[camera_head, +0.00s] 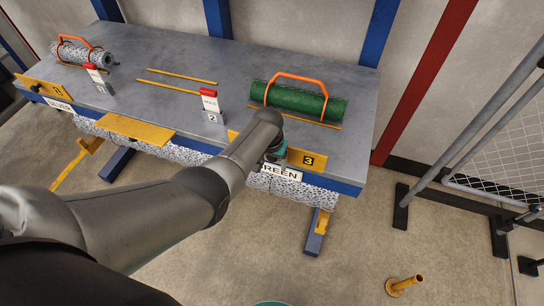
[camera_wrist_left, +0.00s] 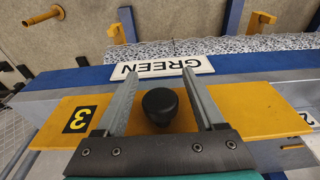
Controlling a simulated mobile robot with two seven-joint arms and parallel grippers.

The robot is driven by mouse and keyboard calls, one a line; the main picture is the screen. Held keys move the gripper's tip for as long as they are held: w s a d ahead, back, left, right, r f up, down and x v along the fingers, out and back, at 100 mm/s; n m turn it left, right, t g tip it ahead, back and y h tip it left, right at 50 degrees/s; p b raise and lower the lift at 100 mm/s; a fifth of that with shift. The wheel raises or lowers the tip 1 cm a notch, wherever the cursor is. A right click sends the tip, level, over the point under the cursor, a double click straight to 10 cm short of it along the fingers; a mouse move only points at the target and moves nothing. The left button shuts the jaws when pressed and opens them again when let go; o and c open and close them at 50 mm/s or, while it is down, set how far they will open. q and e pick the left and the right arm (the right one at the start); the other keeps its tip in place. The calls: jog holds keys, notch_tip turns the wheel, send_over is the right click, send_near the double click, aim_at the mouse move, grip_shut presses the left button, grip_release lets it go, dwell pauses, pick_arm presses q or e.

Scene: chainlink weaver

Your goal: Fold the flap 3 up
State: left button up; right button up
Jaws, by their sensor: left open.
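Flap 3 is a yellow plate (camera_head: 308,159) with a black 3 label, at the bench's front edge above the GREEN sign (camera_head: 280,173). In the left wrist view, flap 3 (camera_wrist_left: 250,108) carries a round black knob (camera_wrist_left: 160,105). My left gripper (camera_head: 276,153) is at the flap and partly hides it in the head view. In the left wrist view, its two fingers (camera_wrist_left: 158,70) are open, one on each side of the knob, with gaps visible.
On the grey bench (camera_head: 160,60), a green roll (camera_head: 305,101) with an orange handle lies behind flap 3. A speckled roll (camera_head: 85,53) lies far left. Flap 2 (camera_head: 130,128) juts out at the front edge. A yellow post (camera_head: 404,285) stands on the floor.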

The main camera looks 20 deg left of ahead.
pick_arm(q)
jog(key=r+p, duration=0.2)
jog(key=r, duration=0.1)
jog(key=r+p, duration=0.1)
jog(key=r, duration=0.1)
jog(key=shift+s+r, duration=0.2)
jog(key=shift+s, duration=0.2)
notch_tip(320, 180, up, 10)
jog(key=s+p, duration=0.1)
jog(key=p, duration=0.1)
jog(key=shift+s+f+p, duration=0.2)
jog(key=shift+s+p, duration=0.1)
jog(key=shift+p, duration=0.05)
